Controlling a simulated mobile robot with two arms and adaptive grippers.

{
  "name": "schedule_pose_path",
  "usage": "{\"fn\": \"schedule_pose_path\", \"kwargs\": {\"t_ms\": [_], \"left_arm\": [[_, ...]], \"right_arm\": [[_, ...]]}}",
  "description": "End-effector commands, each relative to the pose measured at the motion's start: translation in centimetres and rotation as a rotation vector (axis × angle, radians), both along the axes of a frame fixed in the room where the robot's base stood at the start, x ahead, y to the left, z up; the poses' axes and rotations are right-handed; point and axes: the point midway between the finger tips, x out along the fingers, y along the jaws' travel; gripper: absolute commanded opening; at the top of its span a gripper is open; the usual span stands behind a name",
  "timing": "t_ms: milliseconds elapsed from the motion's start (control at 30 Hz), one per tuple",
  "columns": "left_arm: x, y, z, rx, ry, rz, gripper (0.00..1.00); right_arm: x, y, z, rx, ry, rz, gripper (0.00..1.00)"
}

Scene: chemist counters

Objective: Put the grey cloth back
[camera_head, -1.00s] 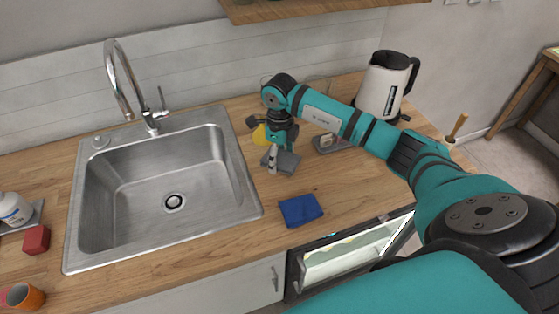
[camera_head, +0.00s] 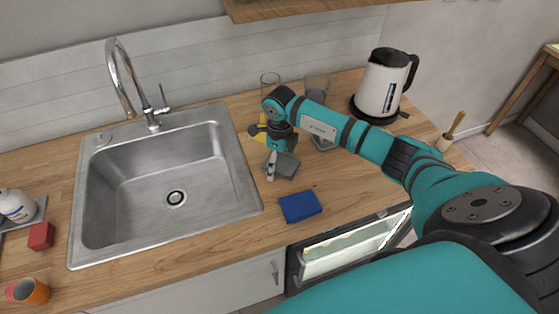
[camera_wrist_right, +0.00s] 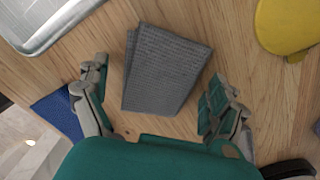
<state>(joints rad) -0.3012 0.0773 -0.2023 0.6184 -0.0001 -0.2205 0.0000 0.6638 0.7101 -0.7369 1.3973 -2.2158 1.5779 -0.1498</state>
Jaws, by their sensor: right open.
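The grey cloth (camera_head: 284,166) lies folded on the wooden counter, right of the sink. In the right wrist view the grey cloth (camera_wrist_right: 165,70) lies flat ahead of my fingers. My right gripper (camera_head: 271,165) is over the counter at the cloth's left edge in the head view. In the wrist view my right gripper (camera_wrist_right: 160,100) is open, with its two fingers apart on either side of the cloth's near part; nothing is held. My left gripper is not in view.
A blue cloth (camera_head: 300,206) lies near the counter's front edge. A yellow item (camera_wrist_right: 287,25) is partly hidden behind my arm in the head view. The steel sink (camera_head: 245,190) is left; a kettle (camera_head: 381,85) and glasses (camera_head: 270,83) stand behind.

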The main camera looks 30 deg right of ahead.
Motion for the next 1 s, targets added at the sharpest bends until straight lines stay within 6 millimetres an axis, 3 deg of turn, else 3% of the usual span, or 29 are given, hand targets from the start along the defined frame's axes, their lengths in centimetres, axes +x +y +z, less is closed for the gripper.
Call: {"fn": "schedule_pose_path", "kwargs": {"t_ms": [167, 267, 700, 1000], "left_arm": [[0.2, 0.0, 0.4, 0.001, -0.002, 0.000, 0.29], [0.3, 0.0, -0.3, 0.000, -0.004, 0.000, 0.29], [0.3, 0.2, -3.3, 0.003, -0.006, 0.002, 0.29], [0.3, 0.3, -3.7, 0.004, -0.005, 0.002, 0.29]], "right_arm": [[0.0, 0.0, 0.4, 0.000, 0.000, 0.000, 0.95], [0.1, -0.1, 1.2, 0.000, -0.005, 0.000, 0.95], [0.1, -0.1, 10.0, -0.001, -0.006, 0.000, 0.95], [0.1, -0.1, 12.3, 0.000, -0.001, -0.001, 0.95]]}}
